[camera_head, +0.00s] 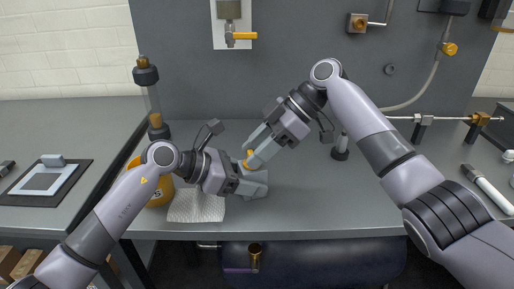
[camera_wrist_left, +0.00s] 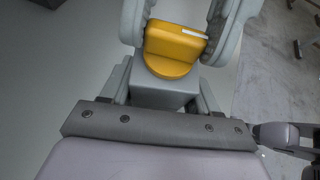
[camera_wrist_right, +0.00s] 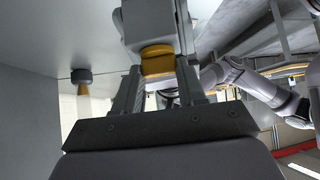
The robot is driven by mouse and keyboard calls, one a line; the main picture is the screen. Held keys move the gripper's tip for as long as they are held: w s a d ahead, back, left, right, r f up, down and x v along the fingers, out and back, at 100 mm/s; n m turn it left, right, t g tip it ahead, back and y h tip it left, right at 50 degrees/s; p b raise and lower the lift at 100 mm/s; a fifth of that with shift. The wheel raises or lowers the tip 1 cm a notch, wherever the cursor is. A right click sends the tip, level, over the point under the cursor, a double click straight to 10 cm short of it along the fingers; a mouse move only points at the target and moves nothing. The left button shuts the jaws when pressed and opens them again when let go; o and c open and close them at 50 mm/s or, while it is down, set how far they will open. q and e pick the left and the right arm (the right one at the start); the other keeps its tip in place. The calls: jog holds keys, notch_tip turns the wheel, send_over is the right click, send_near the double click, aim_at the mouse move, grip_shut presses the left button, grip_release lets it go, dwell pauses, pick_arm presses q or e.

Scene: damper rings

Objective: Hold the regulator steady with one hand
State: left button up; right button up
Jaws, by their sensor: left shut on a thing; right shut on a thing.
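The regulator is a grey block (camera_wrist_left: 165,92) with a rounded yellow knob (camera_wrist_left: 172,48) on it. My left gripper (camera_head: 250,183) is shut on the grey block, whose sides lie between the fingers in the left wrist view. My right gripper (camera_head: 254,160) comes down from the upper right and is shut on the yellow knob, which also shows between its fingers in the right wrist view (camera_wrist_right: 157,60). The regulator is near the front of the grey bench, partly hidden by both grippers.
A white paper towel (camera_head: 196,207) and a yellow container (camera_head: 160,194) lie left of the regulator, close to my left arm. A clear cylinder with dark end caps (camera_head: 152,97) stands behind. A dark mat (camera_head: 72,182) is far left.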

pick_arm(q)
jog(key=shift+r, duration=0.1)
pick_arm(e)
jog(key=shift+n+g, duration=0.3)
jog(key=o, duration=1.2)
jog(key=shift+d+r, duration=0.1)
jog(key=shift+v, duration=0.9)
jog(key=shift+w, duration=0.1)
jog(key=v, duration=0.6)
